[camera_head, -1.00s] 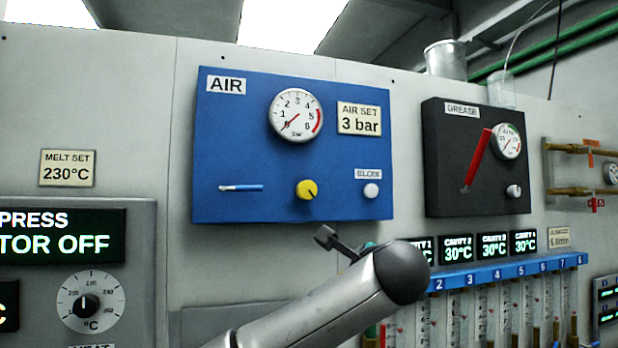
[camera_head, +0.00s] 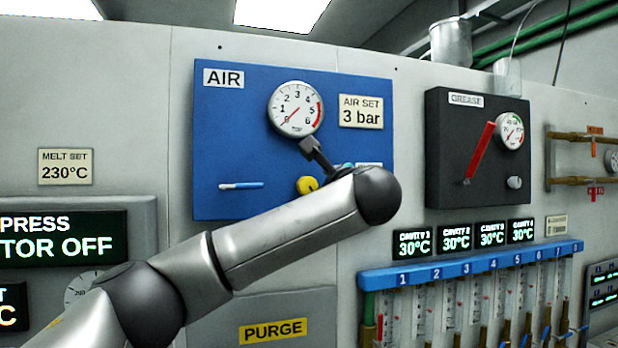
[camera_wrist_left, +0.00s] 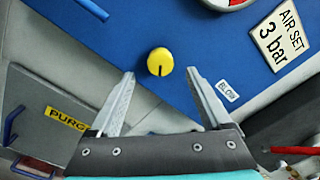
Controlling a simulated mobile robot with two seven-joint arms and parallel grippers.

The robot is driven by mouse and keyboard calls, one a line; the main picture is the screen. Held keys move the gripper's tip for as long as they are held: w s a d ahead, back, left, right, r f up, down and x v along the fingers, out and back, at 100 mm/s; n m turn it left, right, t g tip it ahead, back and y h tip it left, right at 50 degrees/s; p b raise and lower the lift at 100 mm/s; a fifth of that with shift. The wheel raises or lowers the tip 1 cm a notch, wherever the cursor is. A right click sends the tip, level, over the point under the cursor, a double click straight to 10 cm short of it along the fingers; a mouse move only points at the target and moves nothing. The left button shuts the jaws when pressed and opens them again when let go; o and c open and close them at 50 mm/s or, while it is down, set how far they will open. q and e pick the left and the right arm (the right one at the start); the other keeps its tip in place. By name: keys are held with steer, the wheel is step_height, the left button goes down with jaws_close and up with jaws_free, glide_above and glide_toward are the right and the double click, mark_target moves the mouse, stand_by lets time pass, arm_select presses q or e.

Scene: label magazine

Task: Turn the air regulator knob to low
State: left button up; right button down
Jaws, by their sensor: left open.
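The yellow air regulator knob (camera_head: 307,185) sits low in the middle of the blue AIR panel (camera_head: 225,140). My left arm crosses in front of the panel and partly hides the area right of the knob. In the left wrist view the knob (camera_wrist_left: 160,62) lies ahead of and between the fingertips, with its dark mark pointing down. My left gripper (camera_wrist_left: 161,75) is open and empty, apart from the knob. The pressure gauge (camera_head: 296,109) above has its red needle near 0. A label (camera_head: 360,111) reads AIR SET 3 bar. My right gripper is out of view.
A small white-and-blue lever (camera_head: 241,185) is left of the knob. The BLOW label (camera_wrist_left: 228,91) is to the right in the wrist view. A black GREASE panel (camera_head: 470,190) with a red handle stands to the right. A PURGE sign (camera_head: 273,331) is below.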

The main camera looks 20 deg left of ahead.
mark_target(309, 187)
arm_select(q)
steer(key=shift+p+x, duration=0.95)
steer(key=shift+x, duration=1.9)
steer(key=shift+f, duration=0.1)
jaws_close()
